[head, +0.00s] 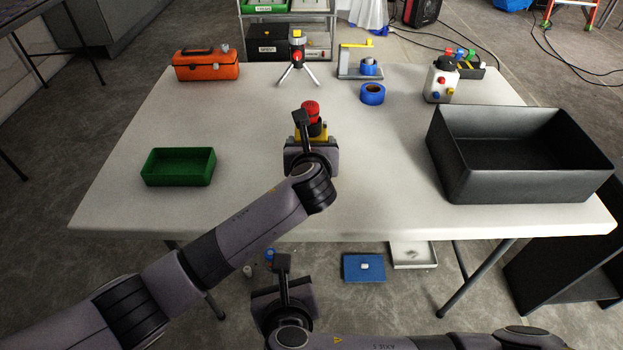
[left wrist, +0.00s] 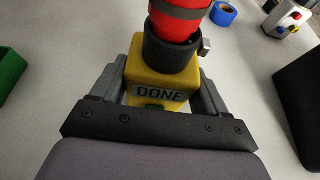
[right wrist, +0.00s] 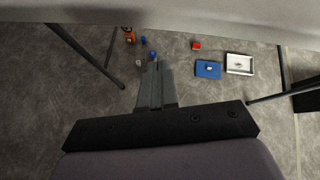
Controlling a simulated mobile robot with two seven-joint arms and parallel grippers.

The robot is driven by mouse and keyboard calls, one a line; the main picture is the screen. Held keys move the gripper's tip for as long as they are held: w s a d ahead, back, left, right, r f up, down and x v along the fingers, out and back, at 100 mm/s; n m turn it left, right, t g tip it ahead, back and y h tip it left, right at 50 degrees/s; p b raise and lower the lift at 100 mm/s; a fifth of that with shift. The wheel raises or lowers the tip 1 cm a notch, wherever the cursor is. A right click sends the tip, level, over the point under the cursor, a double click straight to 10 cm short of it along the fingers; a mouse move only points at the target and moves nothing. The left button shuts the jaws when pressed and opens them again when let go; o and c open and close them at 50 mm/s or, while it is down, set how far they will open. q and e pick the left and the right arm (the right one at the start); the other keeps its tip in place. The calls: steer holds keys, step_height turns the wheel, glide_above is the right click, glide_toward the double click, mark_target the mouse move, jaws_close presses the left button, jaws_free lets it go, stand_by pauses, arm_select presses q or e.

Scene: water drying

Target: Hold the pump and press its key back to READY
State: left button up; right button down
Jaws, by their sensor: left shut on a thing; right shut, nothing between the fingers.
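The pump (head: 312,109) has a red top, a dark collar and a yellow body. It stands upright on the white table, mid-picture in the head view. In the left wrist view the yellow body (left wrist: 160,80) carries a plate reading DONE, with a green part just below it, partly cut off by my gripper. A small grey metal piece sticks out right of the collar; I cannot tell whether it is the key. My left gripper (left wrist: 163,85) is shut on the yellow body, one finger on each side. My right gripper (right wrist: 156,85) is shut and empty, below the table's front edge.
A green tray (head: 178,181) stands to the left and a large black bin (head: 590,165) to the right. An orange toolbox (head: 206,72), a tripod device (head: 297,72) and blue tape (head: 372,98) are farther back. The white table (head: 250,110) is clear around the pump.

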steer(key=w+d+r+n+t+h, duration=0.1)
steer(key=w+d+r+n+t, duration=0.2)
steer(key=n, duration=1.1)
step_height(320, 180, up, 3)
steer(key=d+t, duration=0.2)
steer(key=t, duration=0.2)
steer(key=shift+w+f+h, duration=0.2)
steer(key=shift+w+h, duration=0.1)
steer(key=shift+w, duration=0.05)
steer(key=w, duration=1.4)
